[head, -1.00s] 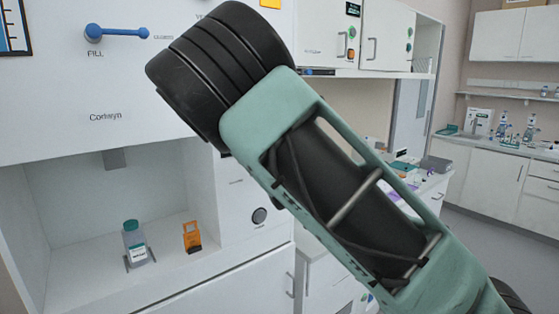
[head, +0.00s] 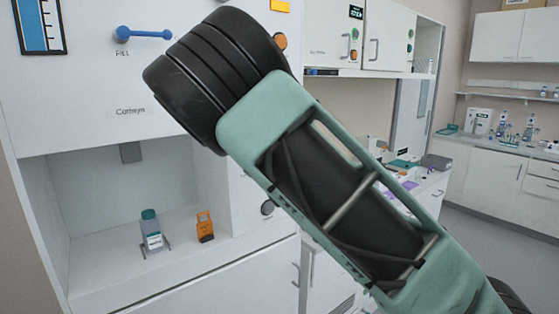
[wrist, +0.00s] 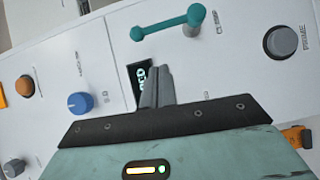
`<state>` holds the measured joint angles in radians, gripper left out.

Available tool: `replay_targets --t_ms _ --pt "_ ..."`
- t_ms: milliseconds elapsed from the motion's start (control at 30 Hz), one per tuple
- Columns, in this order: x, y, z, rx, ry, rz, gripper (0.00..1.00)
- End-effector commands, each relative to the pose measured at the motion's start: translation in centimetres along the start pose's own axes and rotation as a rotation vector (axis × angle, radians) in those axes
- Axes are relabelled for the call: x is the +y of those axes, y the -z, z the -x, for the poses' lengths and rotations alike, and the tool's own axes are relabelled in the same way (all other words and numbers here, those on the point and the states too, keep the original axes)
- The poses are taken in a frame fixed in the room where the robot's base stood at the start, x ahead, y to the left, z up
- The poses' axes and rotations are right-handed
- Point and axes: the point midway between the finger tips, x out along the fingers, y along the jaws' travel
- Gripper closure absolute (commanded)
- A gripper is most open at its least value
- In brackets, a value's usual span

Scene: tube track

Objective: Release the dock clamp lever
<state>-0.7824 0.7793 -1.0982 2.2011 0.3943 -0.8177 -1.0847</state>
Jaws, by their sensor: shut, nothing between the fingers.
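A teal lever (wrist: 168,26) lies across the upper middle of the wrist view, its round knob to the left and its pivot to the right. The small label beside it is too blurred to read surely. My gripper (wrist: 157,72) is shut and empty, its grey fingers in front of a dark display (wrist: 140,75) and below the lever in the picture, with no clear contact. In the head view my arm hides the gripper and the teal lever. A teal-capped bottle (head: 151,232) stands upright in a bracket in the white recess, beside an orange piece (head: 204,226).
The wrist view also shows a blue knob (wrist: 79,103), a grey PRIME button (wrist: 281,41) and an orange button (wrist: 25,86) on the panel. A blue FILL lever (head: 144,34) is on the cabinet front. A counter (head: 432,185) stands behind my arm.

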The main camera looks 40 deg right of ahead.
Motion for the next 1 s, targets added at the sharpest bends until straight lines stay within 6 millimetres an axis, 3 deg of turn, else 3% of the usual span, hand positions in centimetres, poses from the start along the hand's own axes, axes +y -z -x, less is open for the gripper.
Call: replay_targets --t_ms 600,1000 --pt "-0.4 -0.1 7.9 -0.001 0.001 -0.002 1.00" --pt "-0.3 -0.2 8.8 -0.003 0.000 -0.001 1.00"
